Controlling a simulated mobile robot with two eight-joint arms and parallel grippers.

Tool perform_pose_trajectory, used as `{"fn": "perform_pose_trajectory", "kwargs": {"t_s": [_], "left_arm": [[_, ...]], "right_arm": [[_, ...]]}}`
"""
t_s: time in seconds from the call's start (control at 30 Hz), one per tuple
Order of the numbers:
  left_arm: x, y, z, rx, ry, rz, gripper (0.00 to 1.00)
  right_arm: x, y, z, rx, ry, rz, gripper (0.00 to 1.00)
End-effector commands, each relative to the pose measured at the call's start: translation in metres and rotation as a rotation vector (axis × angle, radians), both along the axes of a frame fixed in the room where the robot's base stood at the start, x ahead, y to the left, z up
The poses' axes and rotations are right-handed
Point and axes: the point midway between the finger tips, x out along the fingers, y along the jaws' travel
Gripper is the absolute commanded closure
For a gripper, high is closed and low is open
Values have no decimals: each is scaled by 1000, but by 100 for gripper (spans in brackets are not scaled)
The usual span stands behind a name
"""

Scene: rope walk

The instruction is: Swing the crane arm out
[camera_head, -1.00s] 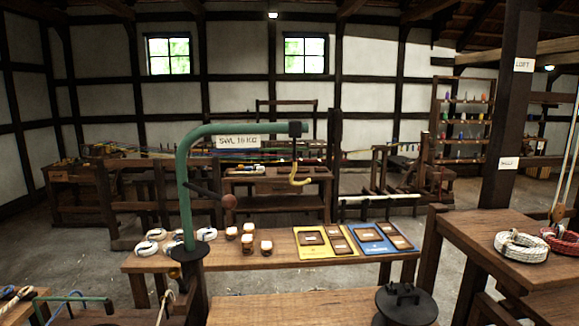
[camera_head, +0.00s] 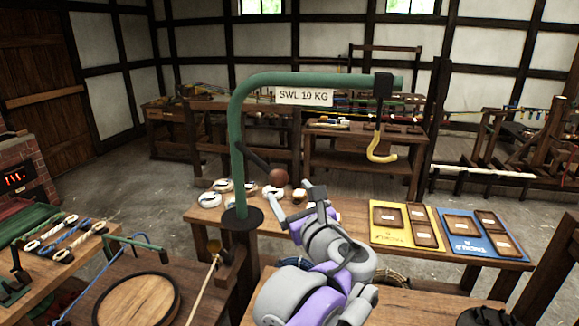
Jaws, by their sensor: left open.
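The green crane arm (camera_head: 316,79) stands on a post and reaches to the right across the bench. It carries a white "SWL 10 KG" sign (camera_head: 304,97) and a yellow hook (camera_head: 381,150) hangs near its tip. A dark lever with a round red-brown knob (camera_head: 278,177) sticks out from the upright. My left gripper (camera_head: 297,203) is open, just below and right of the knob, and seems apart from it. My grey and purple left arm hides part of the bench. My right gripper is out of view.
The bench behind holds white rope coils (camera_head: 222,185), a yellow board (camera_head: 407,238) and a blue board (camera_head: 470,222). A round wooden lid (camera_head: 137,300) lies at lower left, beside a table with rope pieces (camera_head: 68,236). Open floor lies at left.

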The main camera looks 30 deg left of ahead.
Motion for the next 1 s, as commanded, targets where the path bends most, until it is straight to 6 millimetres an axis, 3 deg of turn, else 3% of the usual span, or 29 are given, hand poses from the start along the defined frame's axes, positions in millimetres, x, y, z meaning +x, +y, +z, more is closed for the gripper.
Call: {"fn": "perform_pose_trajectory", "kwargs": {"t_s": [0.17,0.63,1.0], "left_arm": [[12,11,5,26,5,1,15],[66,70,4,23,4,1,15],[74,78,3,21,4,-3,15]], "right_arm": [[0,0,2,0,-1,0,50],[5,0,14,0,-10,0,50],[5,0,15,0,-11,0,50]]}}
